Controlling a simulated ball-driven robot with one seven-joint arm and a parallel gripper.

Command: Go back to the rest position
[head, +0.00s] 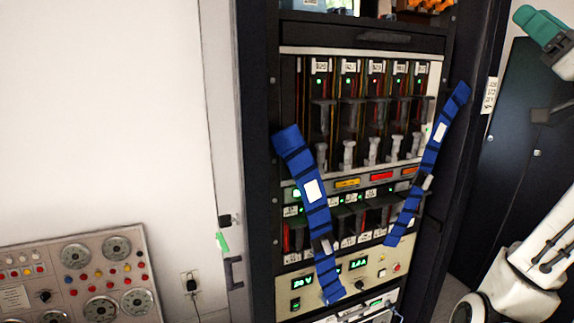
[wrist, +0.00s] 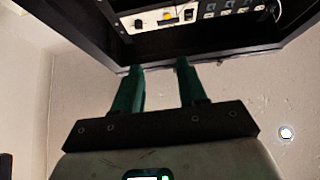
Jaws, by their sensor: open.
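My gripper (wrist: 160,71) has two green fingers that stand apart with nothing between them. Beyond the fingertips in the wrist view is a pale wall, and above them a dark frame (wrist: 75,45). In the head view a teal finger of my gripper (head: 540,25) shows at the top right, in front of a dark cabinet and apart from the rack (head: 257,160). My white arm rises at the lower right, and part of it is outside the picture.
The open rack holds several modules and two blue straps (head: 308,205) (head: 428,160) hanging across its front. A dark cabinet (head: 510,165) stands at the right. A control panel (head: 75,270) with dials is at the lower left. The white wall (head: 110,110) at left is bare.

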